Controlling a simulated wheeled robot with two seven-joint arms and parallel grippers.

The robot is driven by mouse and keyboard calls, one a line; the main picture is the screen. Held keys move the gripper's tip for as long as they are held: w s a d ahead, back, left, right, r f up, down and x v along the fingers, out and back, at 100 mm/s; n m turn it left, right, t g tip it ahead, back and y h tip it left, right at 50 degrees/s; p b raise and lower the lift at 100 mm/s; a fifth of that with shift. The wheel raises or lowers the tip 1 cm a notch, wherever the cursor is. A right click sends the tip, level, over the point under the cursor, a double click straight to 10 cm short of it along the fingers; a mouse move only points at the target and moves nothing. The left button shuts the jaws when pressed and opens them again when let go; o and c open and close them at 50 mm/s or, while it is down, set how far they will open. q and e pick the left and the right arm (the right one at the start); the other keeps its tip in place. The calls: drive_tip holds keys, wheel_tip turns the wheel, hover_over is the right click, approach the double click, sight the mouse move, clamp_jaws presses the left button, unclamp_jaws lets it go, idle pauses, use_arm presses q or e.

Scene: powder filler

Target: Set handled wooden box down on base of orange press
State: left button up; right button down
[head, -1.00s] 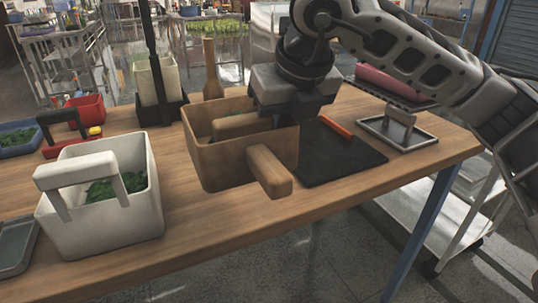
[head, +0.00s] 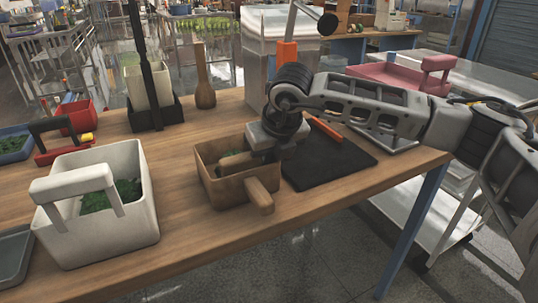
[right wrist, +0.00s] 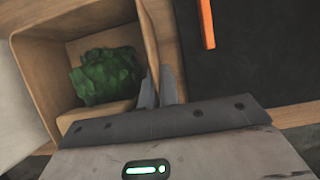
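The handled wooden box (head: 224,190) is at the middle of the table in the head view, its handle (head: 260,196) toward the front right. My right gripper (head: 262,150) is at its back right rim. In the right wrist view, my fingers (right wrist: 160,88) are on both sides of the box wall (right wrist: 150,40), with green leafy stuff inside. Whether the box touches the table is unclear. The orange press (head: 287,55) stands behind, partly hidden by my arm. A black plate (head: 335,165) with an orange bar, apparently its base, lies right of the box. My left gripper is not in view.
A white handled box (head: 105,225) with greens stands at the front left. A black stand (head: 155,110), a wooden paddle (head: 204,80) and a red box (head: 85,118) are behind. Bare tabletop lies between the white box and the wooden box.

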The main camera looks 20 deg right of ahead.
drive_tip(key=shift+f, duration=0.1)
drive_tip(key=c, duration=1.6)
unclamp_jaws()
drive_tip(key=shift+c, duration=0.2)
drive_tip(key=shift+r, duration=0.25)
drive_tip(key=v, duration=1.1)
drive_tip(key=shift+s+r, duration=0.15)
drive_tip(key=shift+r, duration=0.2)
